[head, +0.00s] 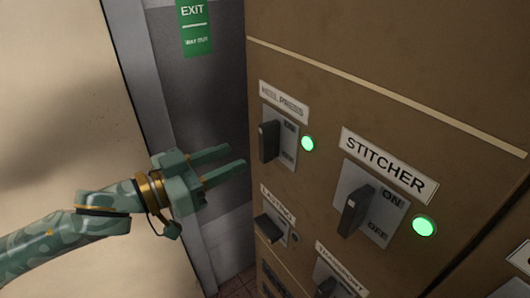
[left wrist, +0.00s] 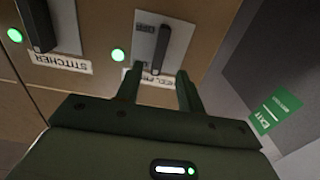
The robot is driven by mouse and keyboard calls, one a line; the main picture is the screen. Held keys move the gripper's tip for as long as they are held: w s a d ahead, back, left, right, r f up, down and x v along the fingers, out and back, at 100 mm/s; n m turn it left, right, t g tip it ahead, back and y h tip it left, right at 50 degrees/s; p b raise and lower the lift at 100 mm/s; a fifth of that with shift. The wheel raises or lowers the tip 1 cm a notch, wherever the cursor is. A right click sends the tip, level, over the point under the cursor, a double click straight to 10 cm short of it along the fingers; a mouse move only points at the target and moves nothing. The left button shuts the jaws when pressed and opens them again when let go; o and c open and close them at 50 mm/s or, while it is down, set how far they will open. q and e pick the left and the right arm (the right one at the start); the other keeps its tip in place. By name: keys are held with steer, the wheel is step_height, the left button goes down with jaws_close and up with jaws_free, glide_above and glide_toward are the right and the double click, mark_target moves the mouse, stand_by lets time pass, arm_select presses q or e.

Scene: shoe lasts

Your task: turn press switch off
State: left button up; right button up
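The press switch is a black lever (head: 269,141) on a grey plate under the "HEEL PRESS" label (head: 284,101). The lever stands upright, toward ON, and the green lamp (head: 308,144) beside it is lit. In the left wrist view the lever (left wrist: 162,48) shows upside down, just beyond the fingers. My left gripper (head: 238,157) is open and empty, with its two fingers pointing at the panel, a little left of and below the lever. In the left wrist view the fingers (left wrist: 158,85) are apart, with nothing between them, and partly cover the label. My right gripper is not in view.
The stitcher switch (head: 355,211) is upright with its lamp (head: 424,226) lit. The lasting switch (head: 270,229) lies sideways, its lamp dark. Another switch (head: 328,287) sits lower. A grey door with a green exit sign (head: 195,27) is left of the brown cabinet.

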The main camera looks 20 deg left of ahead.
mark_target(261, 145)
arm_select(q)
steer(key=p+x, duration=0.1)
steer(key=x, duration=0.8)
steer(key=shift+p, duration=0.4)
steer(key=shift+s, duration=0.1)
jaws_close()
